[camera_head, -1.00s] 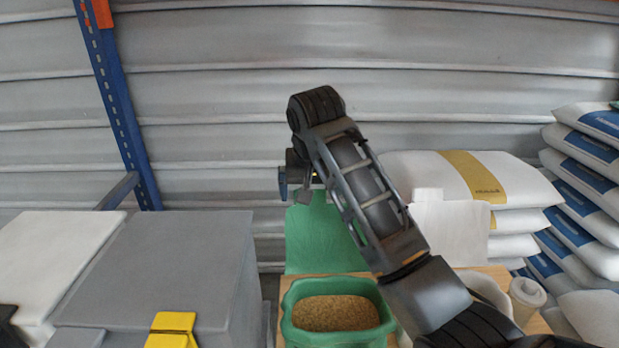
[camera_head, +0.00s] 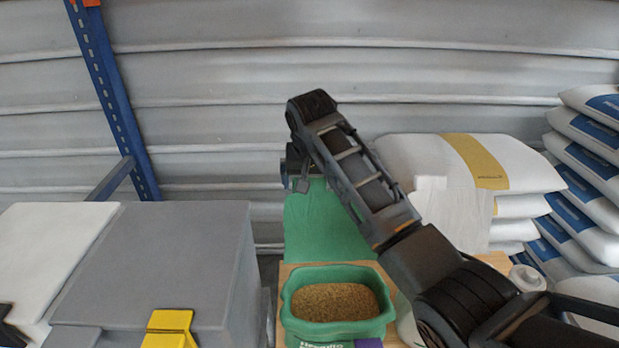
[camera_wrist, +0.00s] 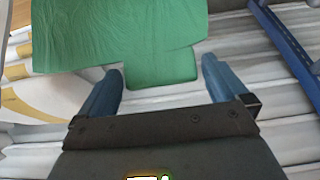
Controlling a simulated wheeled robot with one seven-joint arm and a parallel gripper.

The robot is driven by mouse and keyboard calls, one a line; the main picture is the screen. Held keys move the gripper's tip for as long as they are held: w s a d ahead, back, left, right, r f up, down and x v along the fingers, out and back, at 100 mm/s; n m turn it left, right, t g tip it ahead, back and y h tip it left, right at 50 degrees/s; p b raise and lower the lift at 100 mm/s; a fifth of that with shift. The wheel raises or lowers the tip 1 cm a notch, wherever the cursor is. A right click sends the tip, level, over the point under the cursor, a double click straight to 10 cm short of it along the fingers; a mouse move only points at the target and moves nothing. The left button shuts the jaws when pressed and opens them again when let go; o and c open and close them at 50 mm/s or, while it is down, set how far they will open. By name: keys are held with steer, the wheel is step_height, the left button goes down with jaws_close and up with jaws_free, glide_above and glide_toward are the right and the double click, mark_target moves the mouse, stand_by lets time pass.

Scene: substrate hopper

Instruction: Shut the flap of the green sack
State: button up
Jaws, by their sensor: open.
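The green sack (camera_head: 335,305) stands open on a wooden surface, with brown granular fill (camera_head: 335,300) showing inside its rim. Its green flap (camera_head: 325,225) stands up behind the opening. In the wrist view the flap (camera_wrist: 120,30) fills the upper left, and its narrower tab (camera_wrist: 162,66) reaches down between my fingers. My gripper (camera_wrist: 163,85) is open, with one blue finger on each side of the tab; I cannot tell whether they touch it. In the head view my gripper is mostly hidden behind my wrist at the flap's top edge.
A grey bin (camera_head: 160,260) with a yellow latch (camera_head: 170,325) stands at left beside a white one (camera_head: 50,255). White sacks (camera_head: 450,160) are stacked at right, with more blue-and-white sacks (camera_head: 590,190) beyond. A blue rack post (camera_head: 112,100) stands before the corrugated wall.

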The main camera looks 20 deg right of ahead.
steer(key=shift+f, duration=0.1)
steer(key=c, duration=1.3)
